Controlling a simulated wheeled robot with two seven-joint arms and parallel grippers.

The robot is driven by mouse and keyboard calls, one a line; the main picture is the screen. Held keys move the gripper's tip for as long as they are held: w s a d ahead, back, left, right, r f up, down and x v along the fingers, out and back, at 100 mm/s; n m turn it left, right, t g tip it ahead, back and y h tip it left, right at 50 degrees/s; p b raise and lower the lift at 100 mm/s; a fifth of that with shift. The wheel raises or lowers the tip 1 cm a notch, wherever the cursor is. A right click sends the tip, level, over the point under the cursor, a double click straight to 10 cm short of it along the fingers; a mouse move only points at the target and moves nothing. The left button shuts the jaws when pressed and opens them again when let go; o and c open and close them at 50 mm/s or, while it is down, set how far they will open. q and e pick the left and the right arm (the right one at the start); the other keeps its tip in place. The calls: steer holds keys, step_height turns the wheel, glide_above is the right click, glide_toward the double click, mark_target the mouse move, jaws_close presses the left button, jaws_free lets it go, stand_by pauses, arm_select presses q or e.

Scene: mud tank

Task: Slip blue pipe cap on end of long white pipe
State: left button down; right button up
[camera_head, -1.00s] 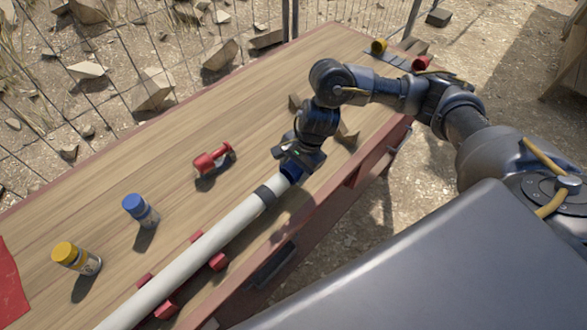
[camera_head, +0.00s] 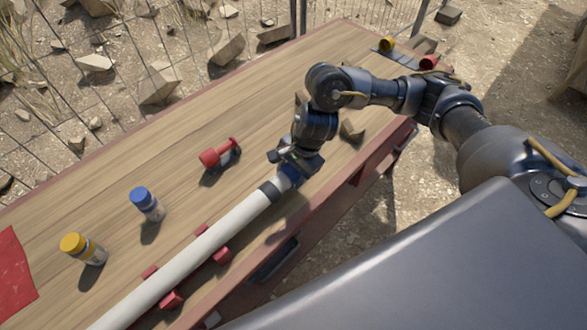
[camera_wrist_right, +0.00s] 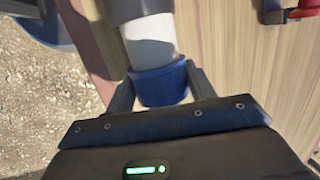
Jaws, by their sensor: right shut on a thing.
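The long white pipe (camera_head: 205,255) lies along the workbench on red supports, with a dark band (camera_head: 270,191) near its far end. The blue pipe cap (camera_head: 289,176) is at that end, and in the right wrist view the blue cap (camera_wrist_right: 160,84) sits around the white pipe end (camera_wrist_right: 150,42). How deep the pipe goes inside is hidden. My right gripper (camera_head: 293,168) is shut on the cap, with a finger on each side of it in the wrist view (camera_wrist_right: 158,92). My left gripper is not in view.
A blue-capped bottle (camera_head: 147,204) and a yellow-capped bottle (camera_head: 84,249) stand left of the pipe. A red tool (camera_head: 219,153) lies behind it. Red supports (camera_head: 221,256) hold the pipe. A yellow and a red piece (camera_head: 429,62) are at the far end. The bench's back middle is clear.

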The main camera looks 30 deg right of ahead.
steer(key=shift+s+a+p, duration=0.15)
steer(key=shift+s+a, duration=0.05)
steer(key=shift+a, duration=0.4)
steer(key=shift+s+a+p, duration=0.15)
steer(key=shift+s+a, duration=0.05)
steer(key=shift+a, duration=0.4)
steer(key=o, duration=0.9)
steer(key=shift+r, duration=0.15)
steer(key=v, duration=1)
steer(key=shift+d+r, duration=0.1)
steer(key=shift+r, duration=0.2)
